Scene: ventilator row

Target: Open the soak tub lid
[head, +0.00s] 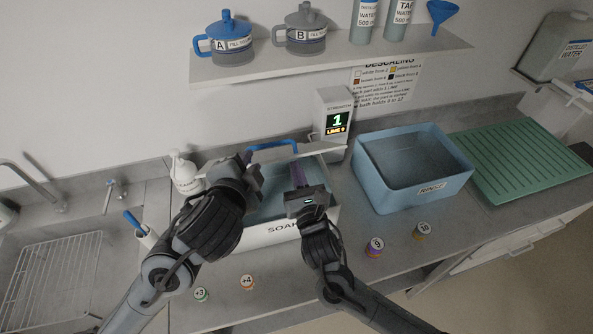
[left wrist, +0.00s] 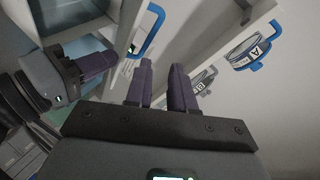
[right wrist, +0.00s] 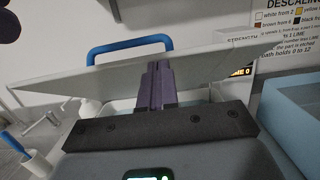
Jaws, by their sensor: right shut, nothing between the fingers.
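The soak tub (head: 262,235) is a white box on the counter with a "SOAK" label, partly hidden by my arms. Its blue-grey inside shows between my grippers. Its pale lid (head: 323,152) is raised at the back, tilted up and seen nearly edge-on, with the blue handle (head: 272,145) behind it. The lid's face fills the middle of the right wrist view (right wrist: 95,82). My right gripper (head: 297,162) is shut and empty, its fingertips at the lid's near face; contact is unclear. My left gripper (left wrist: 161,63) is slightly open and empty, near the lid's left part.
A strength display (head: 335,120) reading 1 stands behind the lid. A blue rinse tub (head: 412,190) and green drain mat (head: 520,165) are to the right. A white bottle (head: 185,175) stands at left. Small capped pots (head: 374,247) line the front. A shelf (head: 330,62) hangs above.

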